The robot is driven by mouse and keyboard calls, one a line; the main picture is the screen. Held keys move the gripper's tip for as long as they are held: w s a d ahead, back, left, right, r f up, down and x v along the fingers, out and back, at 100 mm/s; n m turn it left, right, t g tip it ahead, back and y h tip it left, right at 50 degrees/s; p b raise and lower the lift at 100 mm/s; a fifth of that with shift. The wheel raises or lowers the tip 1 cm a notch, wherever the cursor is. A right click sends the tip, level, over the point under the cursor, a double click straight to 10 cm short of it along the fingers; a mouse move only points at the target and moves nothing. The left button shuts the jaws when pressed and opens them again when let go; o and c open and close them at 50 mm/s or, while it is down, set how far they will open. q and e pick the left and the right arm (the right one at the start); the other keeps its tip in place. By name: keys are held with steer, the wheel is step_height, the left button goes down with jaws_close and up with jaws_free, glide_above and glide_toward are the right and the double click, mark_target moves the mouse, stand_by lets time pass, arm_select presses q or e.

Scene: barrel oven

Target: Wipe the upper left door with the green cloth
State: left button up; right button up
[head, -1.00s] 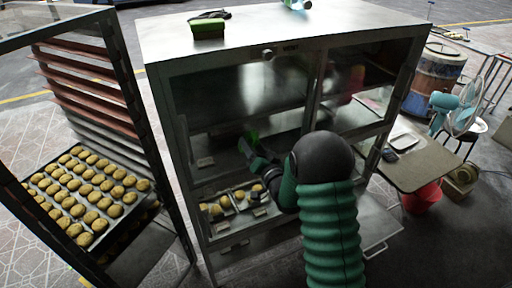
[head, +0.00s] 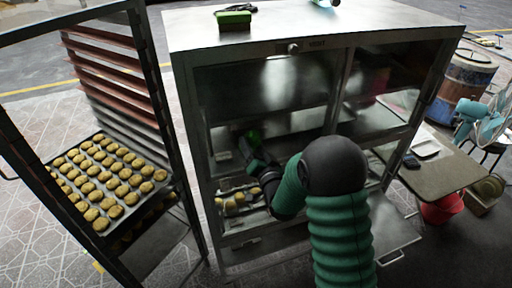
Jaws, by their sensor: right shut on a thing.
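The barrel oven's upper left door (head: 225,93) is a dark, reflective glass panel in a grey metal frame. Gripper and cloth are in front of the lower part of the oven's left side, below the brightest reflection on the glass. I cannot tell whether the cloth touches the door. My green-sleeved right arm hides part of the oven's lower middle. My left gripper is out of view.
A green block with a dark item (head: 235,20) lies on the oven top (head: 290,22). A tall rack with a tray of buns (head: 110,178) stands at the left. A small table (head: 445,168), a fan (head: 490,125) and a barrel (head: 465,77) are at the right. An open lower flap (head: 395,240) sticks out.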

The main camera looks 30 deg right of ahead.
steer(key=shift+b+v, duration=0.4)
steer(key=shift+v, duration=2.6)
steer(key=v, duration=0.3)
steer(key=shift+f, duration=0.1)
